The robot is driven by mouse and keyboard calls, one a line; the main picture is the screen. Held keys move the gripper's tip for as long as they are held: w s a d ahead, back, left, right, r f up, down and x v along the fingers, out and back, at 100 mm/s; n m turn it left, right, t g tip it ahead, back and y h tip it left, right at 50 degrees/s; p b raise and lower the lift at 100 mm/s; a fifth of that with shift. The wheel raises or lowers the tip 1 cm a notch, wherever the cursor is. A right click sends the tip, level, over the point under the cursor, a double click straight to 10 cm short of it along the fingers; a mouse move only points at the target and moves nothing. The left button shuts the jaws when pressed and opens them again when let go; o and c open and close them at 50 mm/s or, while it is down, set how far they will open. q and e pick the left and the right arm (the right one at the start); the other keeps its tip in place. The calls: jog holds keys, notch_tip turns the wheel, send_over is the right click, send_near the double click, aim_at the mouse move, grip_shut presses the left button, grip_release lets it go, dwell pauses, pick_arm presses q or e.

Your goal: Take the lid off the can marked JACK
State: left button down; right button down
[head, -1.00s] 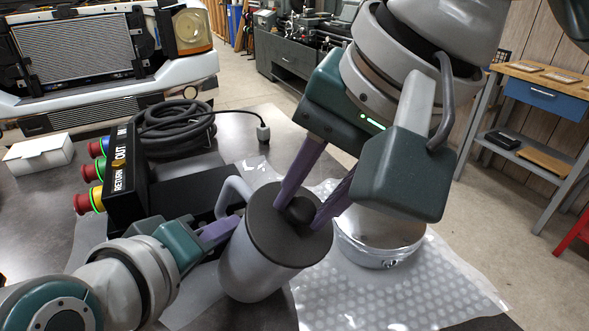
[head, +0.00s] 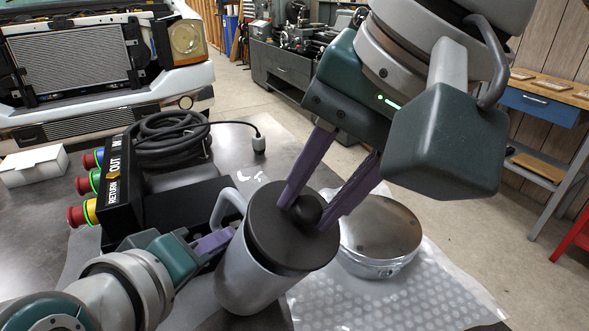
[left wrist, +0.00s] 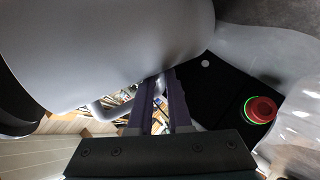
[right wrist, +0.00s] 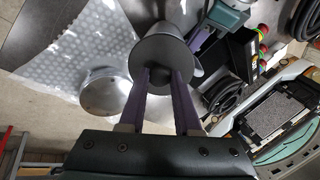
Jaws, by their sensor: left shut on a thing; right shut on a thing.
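A grey can (head: 243,283) stands tilted at the front of the table; no JACK marking shows. Its round dark lid (head: 268,228) has a black knob (head: 306,209). My right gripper (head: 311,207) reaches down from the upper right and is shut on the knob. The lid (right wrist: 150,50) also shows in the right wrist view. The lid sits offset at the can's top, its right edge overhanging the body. My left gripper (head: 222,241) is shut on the can's light grey handle (head: 229,205). The can's side (left wrist: 110,50) fills much of the left wrist view.
A round silver tin (head: 380,235) stands on bubble wrap (head: 400,295) to the right of the can. A black box with coloured buttons (head: 122,190) and a coiled black cable (head: 170,140) lie at left. A white box (head: 33,165) is further left.

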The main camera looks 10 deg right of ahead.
aim_at(312, 204)
jog(key=shift+v, duration=1.95)
pick_arm(q)
jog(key=c, duration=0.8)
grip_release()
pick_arm(e)
jog(key=shift+d, duration=0.15)
pick_arm(q)
jog(key=shift+o, duration=0.2)
jog(key=p+v, duration=0.2)
jog(key=v, duration=1)
pick_arm(e)
jog(key=shift+r, duration=0.9)
